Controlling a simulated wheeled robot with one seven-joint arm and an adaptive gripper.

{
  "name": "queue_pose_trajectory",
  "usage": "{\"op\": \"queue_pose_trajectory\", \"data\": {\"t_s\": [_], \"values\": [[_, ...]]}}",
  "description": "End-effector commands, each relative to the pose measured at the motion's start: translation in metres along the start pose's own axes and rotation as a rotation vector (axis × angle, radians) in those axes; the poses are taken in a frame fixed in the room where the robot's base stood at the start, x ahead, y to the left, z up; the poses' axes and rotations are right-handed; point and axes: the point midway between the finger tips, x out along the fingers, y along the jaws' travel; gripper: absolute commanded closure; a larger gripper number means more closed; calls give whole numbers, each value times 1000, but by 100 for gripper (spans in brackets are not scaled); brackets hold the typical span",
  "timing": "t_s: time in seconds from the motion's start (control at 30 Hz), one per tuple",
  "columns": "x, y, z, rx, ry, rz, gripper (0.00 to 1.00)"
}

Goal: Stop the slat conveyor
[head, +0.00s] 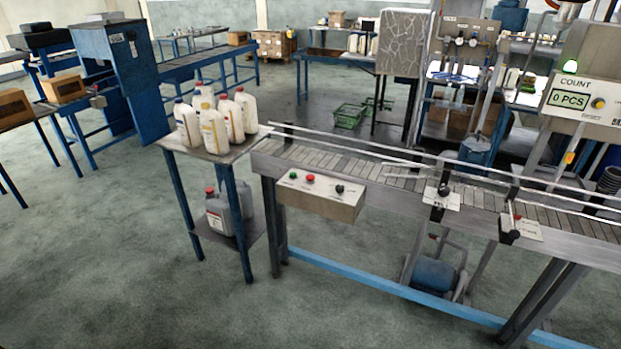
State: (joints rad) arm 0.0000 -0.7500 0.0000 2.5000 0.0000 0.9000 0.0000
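The slat conveyor (347,163) runs from the middle of the head view to the right edge, with metal slats and guide rails. No bottles stand on the part of it that shows. A grey control box (318,196) is fixed to its near side at the left end. The box carries a green button (293,175), a red button (310,179) and a black knob (340,188). Whether the slats are moving cannot be told from this single frame. My gripper is not in view.
A small table (216,152) with several white bottles stands at the conveyor's left end, with grey jugs (219,214) on its lower shelf. The floor in front is clear.

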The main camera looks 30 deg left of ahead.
Motion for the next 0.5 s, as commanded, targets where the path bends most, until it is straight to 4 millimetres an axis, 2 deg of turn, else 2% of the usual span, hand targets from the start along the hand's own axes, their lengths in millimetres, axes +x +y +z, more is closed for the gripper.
{"op": "queue_pose_trajectory", "data": {"t_s": [0.5], "values": [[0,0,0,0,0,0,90]]}}
